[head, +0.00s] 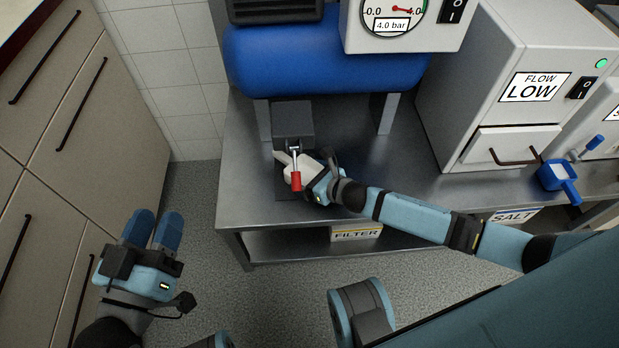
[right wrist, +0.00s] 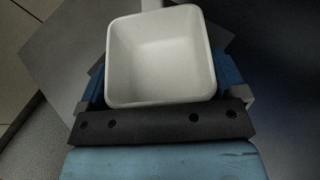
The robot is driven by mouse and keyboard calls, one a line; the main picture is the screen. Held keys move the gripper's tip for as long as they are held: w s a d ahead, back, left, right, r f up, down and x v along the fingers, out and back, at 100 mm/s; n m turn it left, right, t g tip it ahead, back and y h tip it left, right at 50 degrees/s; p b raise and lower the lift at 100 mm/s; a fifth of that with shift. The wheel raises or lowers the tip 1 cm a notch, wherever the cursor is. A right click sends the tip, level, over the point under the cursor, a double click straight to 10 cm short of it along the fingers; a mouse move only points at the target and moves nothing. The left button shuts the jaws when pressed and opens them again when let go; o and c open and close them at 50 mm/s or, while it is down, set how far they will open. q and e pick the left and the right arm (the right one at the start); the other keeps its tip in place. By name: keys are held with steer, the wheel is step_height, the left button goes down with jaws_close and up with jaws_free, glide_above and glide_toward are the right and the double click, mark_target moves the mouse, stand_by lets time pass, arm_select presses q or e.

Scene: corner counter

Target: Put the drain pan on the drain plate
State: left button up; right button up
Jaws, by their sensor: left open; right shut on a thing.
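The drain pan, a small white square cup, is in my right gripper (head: 308,178). It fills the middle of the right wrist view (right wrist: 160,58), empty and open side to the camera, with blue fingers on both sides. In the head view the pan (head: 283,158) is partly hidden behind a red-handled lever (head: 295,180) and my gripper. A dark grey plate (head: 282,191), which looks like the drain plate, lies on the steel bench below the lever, mostly covered. I cannot tell whether pan and plate touch. My left gripper (head: 153,230) is open and empty, away from the bench.
A blue tank (head: 320,60) on legs with a grey block (head: 292,120) stands behind the pan. A gauge box (head: 405,25) is above right. Cabinets (head: 60,130) line the left; bare bench (head: 245,180) lies left of the plate.

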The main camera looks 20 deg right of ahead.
steer(key=o, duration=0.8)
steer(key=shift+f, duration=0.1)
steer(key=shift+r, duration=0.25)
steer(key=p+v, duration=0.3)
steer(key=v, duration=0.7)
steer(key=shift+s+d+r, duration=0.1)
steer(key=shift+s+d, duration=0.05)
steer(key=shift+s, duration=0.1)
steer(key=shift+s+d+r, duration=0.2)
steer(key=shift+s+d, duration=0.1)
steer(key=shift+s, duration=0.25)
arm_select(q)
steer(key=shift+t, duration=0.9)
steer(key=r, duration=0.4)
steer(key=shift+s+a+r, duration=0.1)
steer(key=shift+s+a, duration=0.1)
steer(key=shift+a, duration=0.05)
